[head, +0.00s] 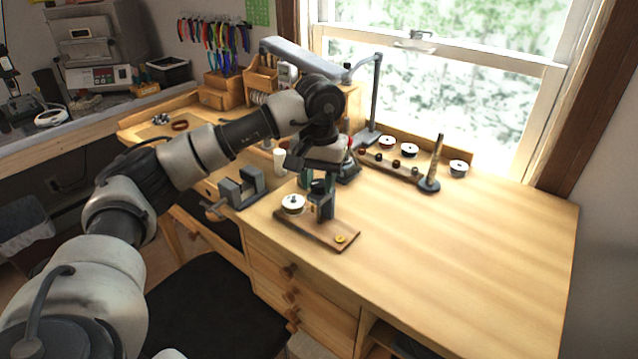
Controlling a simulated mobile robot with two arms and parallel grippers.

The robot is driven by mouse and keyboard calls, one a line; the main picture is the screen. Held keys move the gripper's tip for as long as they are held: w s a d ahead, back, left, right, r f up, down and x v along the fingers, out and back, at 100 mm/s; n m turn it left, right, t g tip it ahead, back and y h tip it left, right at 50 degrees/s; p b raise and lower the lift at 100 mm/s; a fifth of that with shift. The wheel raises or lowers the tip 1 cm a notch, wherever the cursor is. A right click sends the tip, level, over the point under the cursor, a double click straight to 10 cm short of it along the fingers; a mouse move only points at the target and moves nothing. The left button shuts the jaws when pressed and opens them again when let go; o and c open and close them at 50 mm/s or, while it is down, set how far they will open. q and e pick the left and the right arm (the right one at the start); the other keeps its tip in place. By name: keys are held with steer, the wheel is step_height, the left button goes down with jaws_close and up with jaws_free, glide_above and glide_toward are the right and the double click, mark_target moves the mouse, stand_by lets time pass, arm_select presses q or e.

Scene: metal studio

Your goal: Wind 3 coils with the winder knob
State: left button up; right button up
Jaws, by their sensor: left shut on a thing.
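The winder stands on a small wooden board (312,232) at the front edge of the bench. It has a white-topped spool (293,203) on the left and a dark upright block (322,206) beside it. A small yellow ring-like piece (340,239) lies at the board's front right end. My left gripper (318,184) points down over the winder and is shut. What it holds is most likely the winder knob, but the fingers and wrist hide it. My right gripper is not in view.
A grey vise (242,187) sits left of the winder at the bench edge. Behind are a rack of small knobs (392,162), white-topped spools (386,142), a dark post on a round base (430,182) and a lamp (366,134). The bench's right side is clear.

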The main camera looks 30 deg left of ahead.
mark_target(319, 182)
arm_select(q)
steer(key=shift+m, duration=1)
steer(key=o, duration=0.9)
steer(key=shift+b, duration=0.3)
step_height(319, 182, up, 11)
steer(key=shift+f, duration=0.1)
